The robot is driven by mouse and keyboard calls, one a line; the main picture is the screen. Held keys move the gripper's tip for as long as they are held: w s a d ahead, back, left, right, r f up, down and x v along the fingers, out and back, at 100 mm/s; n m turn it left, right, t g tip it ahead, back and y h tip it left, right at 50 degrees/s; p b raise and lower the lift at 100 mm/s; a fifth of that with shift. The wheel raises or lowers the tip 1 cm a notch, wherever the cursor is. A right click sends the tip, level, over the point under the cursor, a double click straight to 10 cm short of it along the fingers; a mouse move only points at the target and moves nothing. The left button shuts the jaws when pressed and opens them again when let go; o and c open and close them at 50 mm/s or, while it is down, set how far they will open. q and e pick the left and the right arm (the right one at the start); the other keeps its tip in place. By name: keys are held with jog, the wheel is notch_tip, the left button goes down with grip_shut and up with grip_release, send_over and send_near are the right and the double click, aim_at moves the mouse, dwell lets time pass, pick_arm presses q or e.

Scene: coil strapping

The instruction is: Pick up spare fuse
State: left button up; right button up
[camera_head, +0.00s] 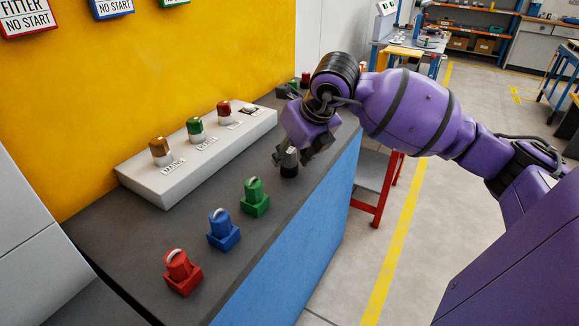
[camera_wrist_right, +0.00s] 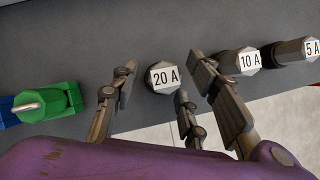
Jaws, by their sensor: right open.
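A dark fuse with a pale top (camera_head: 289,161) stands upright on the grey bench top, below my right gripper (camera_head: 291,150). In the right wrist view its label reads 20 A (camera_wrist_right: 164,77). The fingers of my right gripper (camera_wrist_right: 160,72) are spread on both sides of this fuse, with gaps visible. I cannot tell how high the fingertips are above the bench. A 10 A fuse (camera_wrist_right: 246,60) and a 5 A fuse (camera_wrist_right: 297,50) stand to the right of it. My left gripper is not in view.
Green (camera_head: 255,197), blue (camera_head: 222,230) and red (camera_head: 182,271) padlock-like pieces stand in a row along the bench (camera_head: 120,262). A raised pale block (camera_head: 200,155) with labelled, coloured pieces lies behind them. The bench's front edge is close to the fuses.

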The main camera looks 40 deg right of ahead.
grip_shut()
jog(key=shift+r, duration=0.1)
jog(key=shift+r, duration=0.55)
jog(key=s+d+r, duration=0.2)
jog(key=s+r, duration=0.9)
jog(key=s, duration=0.3)
jog(key=shift+r, duration=0.35)
jog(key=shift+w, duration=0.1)
jog(key=c, duration=0.6)
grip_release()
grip_shut()
